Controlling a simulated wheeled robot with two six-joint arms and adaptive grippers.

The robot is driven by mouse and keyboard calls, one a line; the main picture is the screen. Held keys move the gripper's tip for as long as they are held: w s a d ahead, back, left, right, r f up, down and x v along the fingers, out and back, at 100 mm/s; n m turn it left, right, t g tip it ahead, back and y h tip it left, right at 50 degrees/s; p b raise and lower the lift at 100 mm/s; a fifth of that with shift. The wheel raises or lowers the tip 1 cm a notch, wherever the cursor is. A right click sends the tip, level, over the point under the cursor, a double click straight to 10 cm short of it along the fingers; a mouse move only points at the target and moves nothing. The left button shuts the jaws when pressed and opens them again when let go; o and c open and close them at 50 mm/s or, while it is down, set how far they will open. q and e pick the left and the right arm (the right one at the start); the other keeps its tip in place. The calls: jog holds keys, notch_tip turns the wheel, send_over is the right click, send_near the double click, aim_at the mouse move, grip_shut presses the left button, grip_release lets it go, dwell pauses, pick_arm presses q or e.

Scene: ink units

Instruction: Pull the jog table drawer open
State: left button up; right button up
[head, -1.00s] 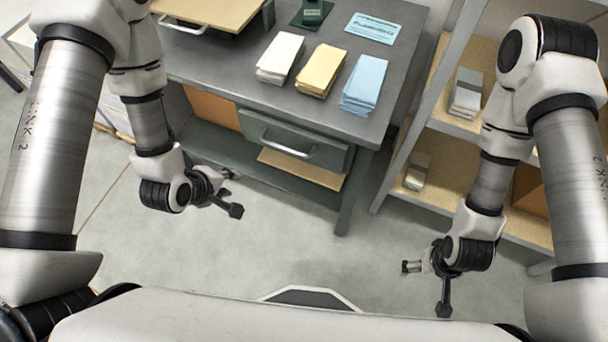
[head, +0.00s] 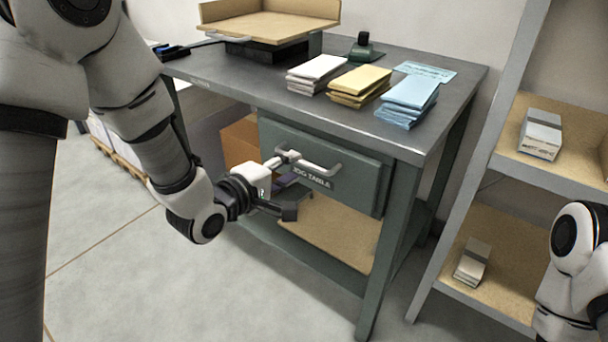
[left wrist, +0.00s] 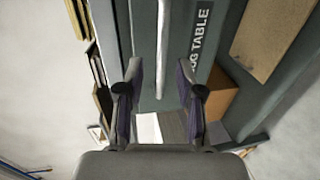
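The jog table drawer (head: 357,172) is a dark green front under the grey table top, with a "JOG TABLE" label. It looks shut. Its pale bar handle (head: 320,170) runs across the front and shows in the left wrist view (left wrist: 163,45) as an upright bar. My left gripper (head: 288,185) is open at the handle's left part. In the left wrist view its fingertips (left wrist: 160,72) stand apart on either side of the bar's line. I cannot tell whether they touch it. My right gripper is out of view; only part of my right arm shows.
White (head: 317,70), yellow (head: 360,84) and blue (head: 410,98) stacks stand on the table top (head: 270,95), beside a wooden tray (head: 270,25). A lower wooden shelf (head: 330,235) lies under the drawer. A shelf rack (head: 480,170) stands right. Floor in front is clear.

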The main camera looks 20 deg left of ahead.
aim_at(301, 163)
pick_arm(q)
jog(key=b+x, duration=0.1)
jog(key=x, duration=0.3)
jog(key=shift+w+f, duration=0.25)
jog(key=shift+w, duration=0.05)
jog(key=shift+w+d, duration=0.1)
jog(key=shift+w, duration=0.15)
grip_shut()
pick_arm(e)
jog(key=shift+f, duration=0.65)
pick_arm(q)
jog(key=shift+s, duration=0.1)
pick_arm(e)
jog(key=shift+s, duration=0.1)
